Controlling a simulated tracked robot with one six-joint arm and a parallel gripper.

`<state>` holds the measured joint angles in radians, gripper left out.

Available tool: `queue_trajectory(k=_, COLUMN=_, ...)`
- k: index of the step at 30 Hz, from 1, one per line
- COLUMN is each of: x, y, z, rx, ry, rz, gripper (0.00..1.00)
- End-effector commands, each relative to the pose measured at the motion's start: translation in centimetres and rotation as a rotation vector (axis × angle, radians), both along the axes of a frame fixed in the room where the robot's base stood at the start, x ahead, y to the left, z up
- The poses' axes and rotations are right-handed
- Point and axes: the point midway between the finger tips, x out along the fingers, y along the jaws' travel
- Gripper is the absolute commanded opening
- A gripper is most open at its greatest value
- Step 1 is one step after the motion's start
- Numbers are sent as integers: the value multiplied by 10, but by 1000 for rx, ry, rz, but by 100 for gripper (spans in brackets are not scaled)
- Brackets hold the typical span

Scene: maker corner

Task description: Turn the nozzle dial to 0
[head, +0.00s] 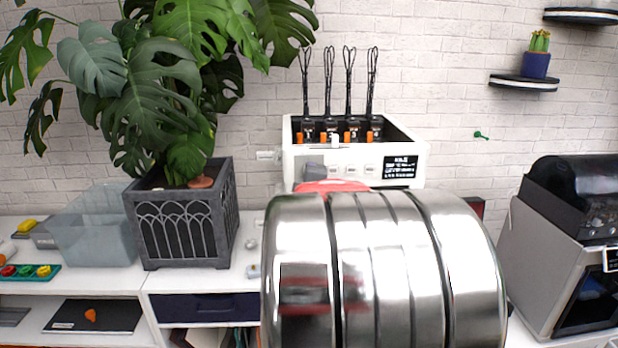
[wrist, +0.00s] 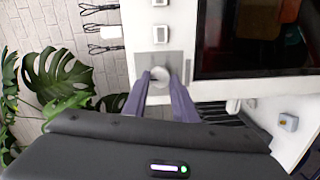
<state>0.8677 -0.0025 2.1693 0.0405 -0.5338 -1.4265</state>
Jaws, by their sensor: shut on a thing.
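The nozzle dial (wrist: 161,72) is a small pale round knob on a grey square plate on the front of a white machine (wrist: 205,90). In the wrist view my gripper (wrist: 163,82) has its two blue-grey fingers on either side of the knob, shut on it. The dial's pointer and any numbers around it cannot be made out. In the head view the white machine (head: 414,160) stands against the brick wall, with a small dark screen (head: 400,167) on its front. My arm hides its lower part, and the gripper's hold on the dial is not clear there.
White buttons (wrist: 161,34) sit in line with the dial. Black looped cables (head: 350,85) rise from the machine's top. A potted plant (head: 185,230) and a clear bin (head: 95,235) stand left on the white bench. A grey machine (head: 535,260) stands right.

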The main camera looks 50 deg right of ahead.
Motion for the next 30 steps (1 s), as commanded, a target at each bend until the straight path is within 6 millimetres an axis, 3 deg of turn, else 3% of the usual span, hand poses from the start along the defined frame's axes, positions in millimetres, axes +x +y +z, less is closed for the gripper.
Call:
queue_trajectory(k=2, x=2, y=1, z=1, rx=-3, ry=1, rz=5, gripper=3)
queue_trajectory(k=3, x=2, y=1, z=1, rx=-3, ry=1, rz=5, gripper=27)
queue_trajectory(k=10, x=1, y=1, z=0, rx=0, ry=1, rz=3, gripper=43)
queue_trajectory(k=22, x=-1, y=5, z=0, rx=1, ry=0, rz=1, gripper=44)
queue_trajectory(k=30, x=-11, y=29, z=3, rx=0, ry=-1, rz=0, gripper=44)
